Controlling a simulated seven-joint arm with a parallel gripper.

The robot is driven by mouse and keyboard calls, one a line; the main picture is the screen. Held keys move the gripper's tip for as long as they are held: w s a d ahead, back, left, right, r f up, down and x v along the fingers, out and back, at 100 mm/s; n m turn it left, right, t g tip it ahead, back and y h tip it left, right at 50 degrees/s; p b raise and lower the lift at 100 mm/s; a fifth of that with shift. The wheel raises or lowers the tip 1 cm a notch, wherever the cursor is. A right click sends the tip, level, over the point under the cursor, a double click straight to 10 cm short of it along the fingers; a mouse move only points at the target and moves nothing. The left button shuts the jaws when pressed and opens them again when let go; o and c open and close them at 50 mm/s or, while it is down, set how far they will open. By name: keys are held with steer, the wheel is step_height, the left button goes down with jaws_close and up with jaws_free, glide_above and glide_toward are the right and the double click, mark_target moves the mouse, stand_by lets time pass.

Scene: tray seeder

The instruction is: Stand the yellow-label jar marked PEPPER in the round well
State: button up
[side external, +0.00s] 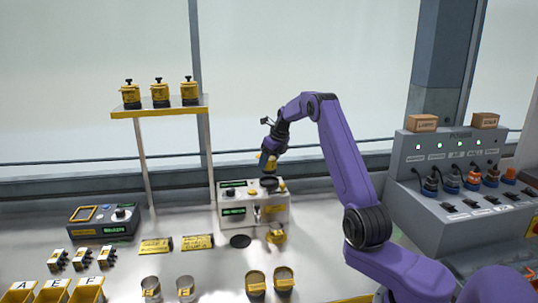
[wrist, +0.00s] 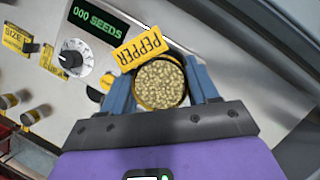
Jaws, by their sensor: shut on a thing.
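The jar with the yellow PEPPER label (wrist: 142,48) is open-topped and full of pale round seeds. My gripper (wrist: 163,88) is shut on it, one blue finger on each side. In the side view my gripper (side external: 270,155) holds the jar (side external: 264,163) roughly upright above the seeder machine (side external: 232,208). A dark round opening (side external: 268,183), which looks like the round well, is on the machine's top just below the jar. The wrist view hides the well behind the jar and gripper, and I cannot tell the exact gap.
The machine has a "000 SEEDS" display (wrist: 97,27) and a knob (wrist: 75,58). A black disc (side external: 240,241) and a yellow-labelled item (side external: 277,235) lie in front. Several jars stand along the bench front, including one jar (side external: 256,284). A shelf (side external: 160,107) stands left, a control console (side external: 450,190) right.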

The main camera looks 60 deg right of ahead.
mark_target(269, 171)
steer(key=shift+f, duration=2.25)
steer(key=shift+f, duration=0.2)
steer(key=o, duration=1.2)
steer(key=v, duration=1.7)
steer(key=shift+s+r, duration=0.15)
